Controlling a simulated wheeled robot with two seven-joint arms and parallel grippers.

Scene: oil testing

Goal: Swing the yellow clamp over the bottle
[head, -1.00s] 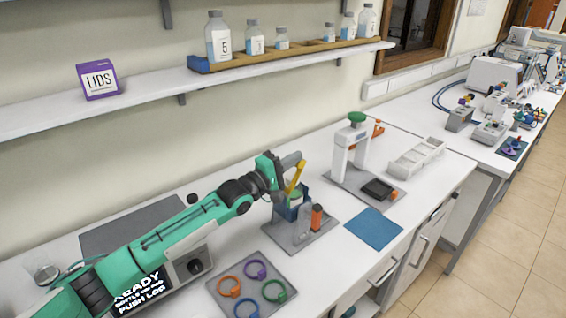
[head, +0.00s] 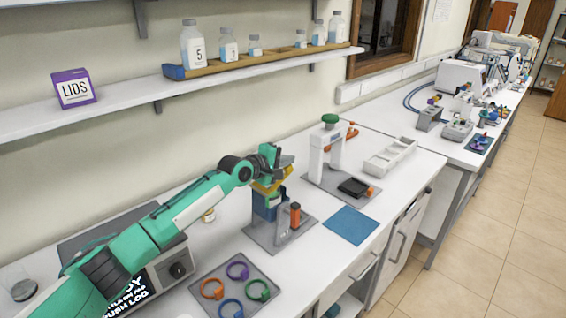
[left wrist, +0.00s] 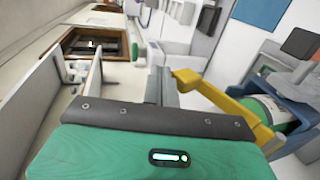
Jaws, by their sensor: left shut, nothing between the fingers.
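The yellow clamp (head: 268,187) lies roughly level across the top of the blue holder (head: 262,207) on a grey base plate. In the left wrist view the yellow clamp (left wrist: 228,104) reaches across the near side of the bottle (left wrist: 262,108), which has a white label and green parts and sits in the blue holder (left wrist: 297,108). In the head view the bottle (head: 274,200) is mostly hidden. My left gripper (head: 284,160) is shut and empty just above the clamp; I cannot tell whether they touch. My right gripper is not in view.
An orange-topped post (head: 295,214) stands beside the holder. A tray of coloured rings (head: 236,288) lies in front, a blue mat (head: 350,225) to the right. A white stand with a green knob (head: 330,120) is behind. The shelf (head: 120,108) runs along the wall.

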